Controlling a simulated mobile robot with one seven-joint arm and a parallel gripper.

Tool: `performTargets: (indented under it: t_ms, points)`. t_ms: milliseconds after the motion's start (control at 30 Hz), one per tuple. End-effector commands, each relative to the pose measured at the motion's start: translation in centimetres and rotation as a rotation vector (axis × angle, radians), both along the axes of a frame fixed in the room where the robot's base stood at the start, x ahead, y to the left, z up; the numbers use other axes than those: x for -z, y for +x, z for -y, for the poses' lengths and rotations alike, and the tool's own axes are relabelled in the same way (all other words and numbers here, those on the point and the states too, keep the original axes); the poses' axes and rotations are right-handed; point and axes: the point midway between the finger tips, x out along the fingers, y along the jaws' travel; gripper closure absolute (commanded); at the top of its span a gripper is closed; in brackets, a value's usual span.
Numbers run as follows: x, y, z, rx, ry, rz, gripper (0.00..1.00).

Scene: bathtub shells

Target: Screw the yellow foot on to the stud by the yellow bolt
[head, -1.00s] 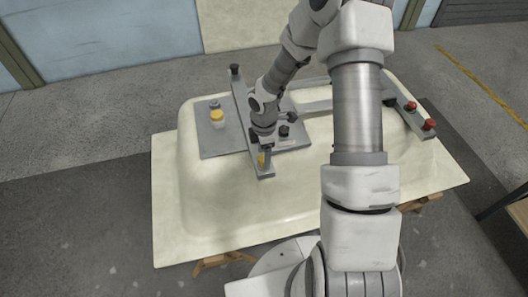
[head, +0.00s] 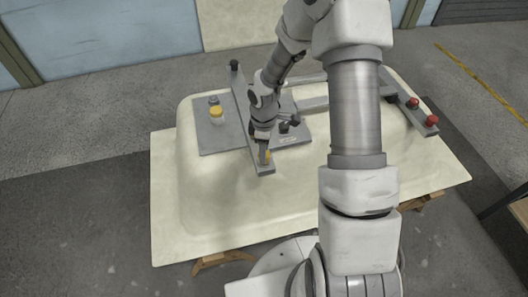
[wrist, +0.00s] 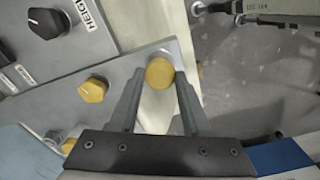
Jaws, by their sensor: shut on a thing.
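My gripper (wrist: 160,82) is shut on the yellow foot (wrist: 159,73), a round yellow cap between its fingertips. In the head view the foot (head: 267,157) shows at the near end of a long grey bar (head: 264,171), under my gripper (head: 263,153). The foot covers whatever lies beneath it, so the stud is hidden and I cannot tell how far down the foot sits. A yellow knob-like bolt head (wrist: 94,90) lies left of the fingers in the wrist view, apart from them.
A black knob (wrist: 45,22) sits beside a label on the grey plate (head: 206,138). A yellow-topped piece (head: 217,112) stands on that plate. Red feet (head: 431,121) are at the right on the cream tub shell (head: 220,215). Its near side is clear.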

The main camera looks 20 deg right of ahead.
Motion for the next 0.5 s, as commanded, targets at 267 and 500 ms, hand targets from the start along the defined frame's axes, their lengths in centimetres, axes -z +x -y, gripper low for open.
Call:
performTargets:
  t_ms: [267, 500]
  points:
    - [0.21, 0.08, -0.03, 0.289, 0.0, 0.002, 1.0]
    - [0.21, 0.06, -0.07, 0.546, 0.0, 0.002, 1.0]
